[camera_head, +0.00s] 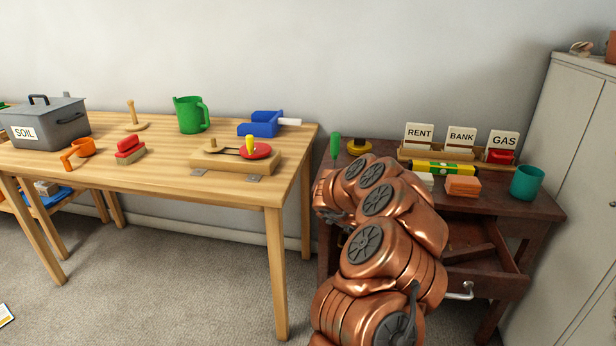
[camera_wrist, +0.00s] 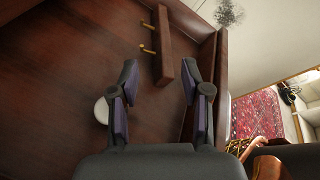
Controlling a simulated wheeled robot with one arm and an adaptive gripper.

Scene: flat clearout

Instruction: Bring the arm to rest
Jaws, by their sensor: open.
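My gripper (camera_wrist: 158,80) is open in the wrist view, its two dark fingers spread apart with nothing held between them. Beyond the fingers is a dark brown wooden surface (camera_wrist: 75,75) with a wooden bar (camera_wrist: 163,45) bearing brass-coloured pegs. A pale round thing (camera_wrist: 101,110) shows beside the left finger, partly hidden. In the head view my copper arm is folded in front of the dark desk (camera_head: 540,207) and covers its left part. The gripper is mostly hidden there behind the arm.
An open drawer (camera_head: 485,285) juts from the desk, right beside my arm. A teal cup (camera_head: 526,182), an orange block (camera_head: 463,186) and a yellow level (camera_head: 443,168) stand on the desk. The wooden table (camera_head: 225,185) is left, a grey cabinet (camera_head: 575,150) right.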

